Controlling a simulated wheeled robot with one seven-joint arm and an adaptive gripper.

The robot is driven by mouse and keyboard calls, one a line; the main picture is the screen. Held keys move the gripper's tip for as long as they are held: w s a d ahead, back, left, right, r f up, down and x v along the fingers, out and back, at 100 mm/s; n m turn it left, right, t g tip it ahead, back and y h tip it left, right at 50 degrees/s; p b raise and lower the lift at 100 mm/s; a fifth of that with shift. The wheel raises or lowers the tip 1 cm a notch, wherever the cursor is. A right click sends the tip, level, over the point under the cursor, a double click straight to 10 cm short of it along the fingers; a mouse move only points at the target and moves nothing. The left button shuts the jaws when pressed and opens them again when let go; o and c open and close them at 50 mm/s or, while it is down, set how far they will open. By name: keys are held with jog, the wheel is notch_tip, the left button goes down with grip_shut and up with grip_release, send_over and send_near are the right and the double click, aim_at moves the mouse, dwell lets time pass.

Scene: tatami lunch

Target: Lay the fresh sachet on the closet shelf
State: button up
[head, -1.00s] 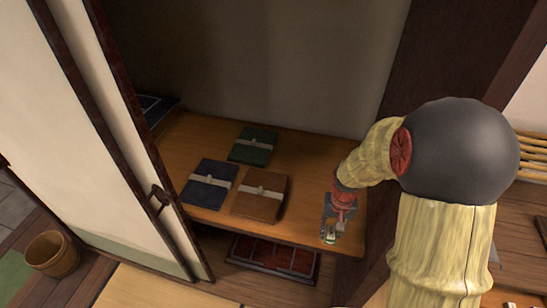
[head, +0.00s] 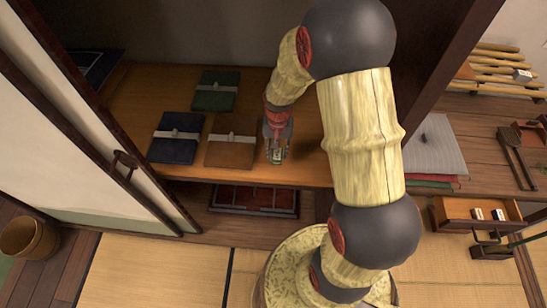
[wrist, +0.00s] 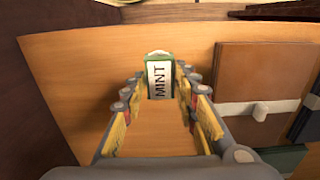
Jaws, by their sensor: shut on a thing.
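In the head view my gripper (head: 276,156) points down over the right part of the wooden closet shelf (head: 308,166), beside the brown folded bundle (head: 230,150). The sachet shows only as a small pale-green bit at the fingertips there. I cannot tell whether it touches the shelf.
A navy bundle (head: 176,138) and a green bundle (head: 216,90) lie left of the brown one. A sliding door (head: 70,120) stands at the left. A dark red tray (head: 254,200) sits below the shelf. The shelf right of my gripper is clear.

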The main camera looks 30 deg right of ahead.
aim_at(274, 157)
jog(key=shift+w+a+f, duration=0.3)
jog(key=shift+w+f, duration=0.2)
jog(key=shift+f, duration=0.2)
jog(key=shift+w+a+f+b, duration=0.15)
jog(key=shift+f+b, duration=0.55)
jog(key=shift+f, duration=0.95)
jog(key=shift+f, duration=0.1)
jog(key=o, duration=0.7)
jog(key=shift+o, duration=0.7)
